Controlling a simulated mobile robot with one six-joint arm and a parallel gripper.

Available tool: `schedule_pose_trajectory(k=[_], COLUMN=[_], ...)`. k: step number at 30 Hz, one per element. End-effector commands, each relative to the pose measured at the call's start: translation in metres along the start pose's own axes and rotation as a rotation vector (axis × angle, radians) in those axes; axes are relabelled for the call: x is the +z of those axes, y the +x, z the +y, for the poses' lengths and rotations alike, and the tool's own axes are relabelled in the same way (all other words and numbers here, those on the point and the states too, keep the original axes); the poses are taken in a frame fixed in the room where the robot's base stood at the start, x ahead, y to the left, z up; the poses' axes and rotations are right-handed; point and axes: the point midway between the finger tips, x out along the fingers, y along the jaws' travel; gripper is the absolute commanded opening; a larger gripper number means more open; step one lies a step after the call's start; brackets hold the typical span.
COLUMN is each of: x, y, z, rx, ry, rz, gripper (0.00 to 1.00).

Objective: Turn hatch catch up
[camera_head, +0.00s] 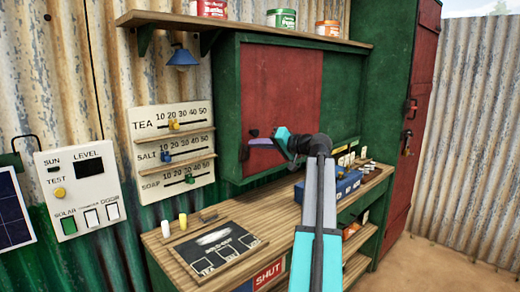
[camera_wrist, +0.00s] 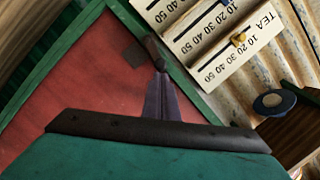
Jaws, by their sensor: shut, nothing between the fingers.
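The hatch is a red panel (camera_head: 290,85) in a green frame; it also shows in the wrist view (camera_wrist: 75,95). The hatch catch is a small dark brown lever (camera_wrist: 153,48) at the panel's left edge, by the frame. In the head view the catch (camera_head: 244,152) appears to hang down, partly hidden near my fingers. My gripper (camera_head: 258,142) is shut and empty, its purple-grey fingers pointing at the catch. In the wrist view the fingertips (camera_wrist: 161,73) overlap the lever's near end; I cannot tell whether they touch. A small dark square (camera_wrist: 135,55) shows beside the lever.
A slider board (camera_head: 172,150) marked TEA, SALT and SOAP hangs left of the hatch. A blue lamp (camera_head: 182,58) hangs above it. Below are a wooden counter (camera_head: 160,240), a dark board (camera_head: 215,248) and a blue box (camera_head: 342,187). A shelf (camera_head: 250,28) with tins runs above.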

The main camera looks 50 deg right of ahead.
Motion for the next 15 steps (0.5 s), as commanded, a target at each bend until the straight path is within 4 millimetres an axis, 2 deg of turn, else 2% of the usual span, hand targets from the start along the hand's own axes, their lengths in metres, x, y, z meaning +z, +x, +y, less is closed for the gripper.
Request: schedule_pose_trajectory(k=[8,15], x=[-0.004,-0.021], y=[0.000,-0.003], z=[0.000,0.000], rx=[-0.001,-0.002], ry=[0.003,0.002], rz=[0.000,-0.001], gripper=[0.00,0.00])
